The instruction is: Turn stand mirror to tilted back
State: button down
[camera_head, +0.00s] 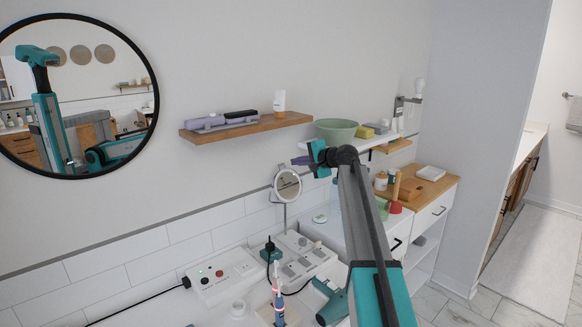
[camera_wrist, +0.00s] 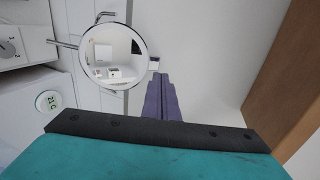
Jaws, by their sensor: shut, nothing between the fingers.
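The stand mirror (camera_head: 287,186) is a small round mirror with a pale rim on a thin metal stem, near the tiled wall. Its face is turned towards the room, and the stem looks upright in the head view. In the wrist view the mirror (camera_wrist: 108,57) appears sideways, with its stem running left. My gripper (camera_head: 297,161) is just above and right of the mirror's top edge in the head view. Its purple fingers (camera_wrist: 159,84) are shut and empty, close to the rim in the wrist view. I cannot tell whether they touch it.
A wooden shelf (camera_head: 250,127) with several items hangs above. A green bowl (camera_head: 336,131) sits on a ledge behind my arm. Below are white panels with switches (camera_head: 298,258), cables, and a teal hair dryer (camera_head: 332,303). A large round wall mirror (camera_head: 100,115) hangs at left.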

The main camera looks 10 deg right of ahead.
jog(key=b+v, duration=0.2)
jog(key=v, duration=0.5)
jog(key=shift+r, duration=0.3)
